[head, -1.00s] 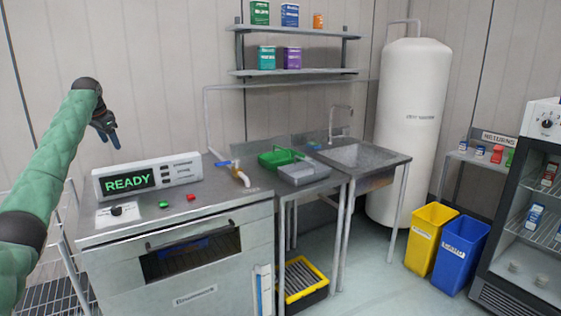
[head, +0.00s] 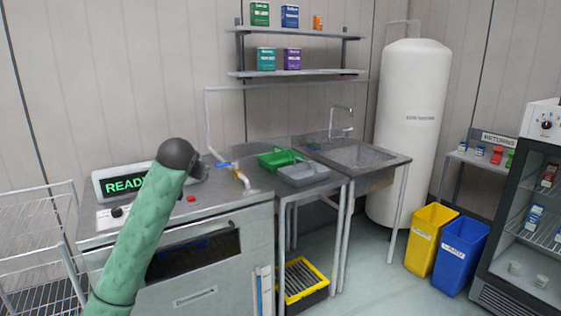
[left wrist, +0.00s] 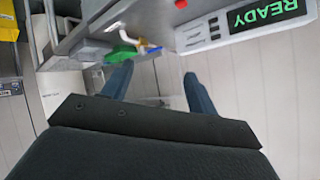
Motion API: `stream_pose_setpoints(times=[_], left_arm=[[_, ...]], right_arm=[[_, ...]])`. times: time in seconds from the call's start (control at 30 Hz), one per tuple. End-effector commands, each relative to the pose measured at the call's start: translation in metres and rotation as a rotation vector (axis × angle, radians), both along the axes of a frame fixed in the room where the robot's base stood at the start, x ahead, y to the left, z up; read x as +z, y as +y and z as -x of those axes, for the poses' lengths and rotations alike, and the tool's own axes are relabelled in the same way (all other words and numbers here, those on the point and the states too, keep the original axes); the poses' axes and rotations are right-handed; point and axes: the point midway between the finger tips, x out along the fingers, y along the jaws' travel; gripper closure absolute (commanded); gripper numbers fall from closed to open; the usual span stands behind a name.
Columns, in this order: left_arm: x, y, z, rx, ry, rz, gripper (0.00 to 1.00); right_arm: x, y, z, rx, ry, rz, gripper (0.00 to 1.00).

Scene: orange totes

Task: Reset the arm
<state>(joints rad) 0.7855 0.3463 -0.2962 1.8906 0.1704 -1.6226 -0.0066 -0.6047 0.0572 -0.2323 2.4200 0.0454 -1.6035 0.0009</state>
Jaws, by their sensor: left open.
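My left arm (head: 145,235) with a green sleeve rises from the bottom left of the head view, in front of the steel counter. Its gripper is mostly hidden behind the dark wrist joint (head: 180,158). In the left wrist view the left gripper (left wrist: 160,80) has its two blue-grey fingers apart, with nothing between them. The READY display panel (left wrist: 245,22) shows upside down beyond the fingers in that view. In the head view the panel (head: 122,184) is partly covered by my arm. My right gripper is not in view.
A wire rack (head: 30,240) stands at left. A sink (head: 362,155), white tank (head: 408,120), yellow bin (head: 430,238) and blue bin (head: 461,255) stand at right.

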Motion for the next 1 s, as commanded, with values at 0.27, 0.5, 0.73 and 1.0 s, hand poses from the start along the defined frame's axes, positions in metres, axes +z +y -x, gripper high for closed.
stream_pose_setpoints(times=[0.27, 0.5, 0.73, 1.0], left_arm=[[-0.072, -0.043, 0.074, -0.045, -0.001, 0.039, 0.41], [-0.129, -0.066, 0.140, -0.068, 0.029, 0.080, 0.41], [-0.182, -0.081, 0.204, -0.078, 0.083, 0.128, 0.41], [-0.243, -0.093, 0.279, -0.079, 0.179, 0.190, 0.41]], right_arm=[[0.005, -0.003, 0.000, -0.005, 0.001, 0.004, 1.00], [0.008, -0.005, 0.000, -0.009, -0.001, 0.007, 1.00], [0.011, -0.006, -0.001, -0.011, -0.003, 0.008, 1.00], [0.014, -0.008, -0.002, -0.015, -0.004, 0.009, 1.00]])
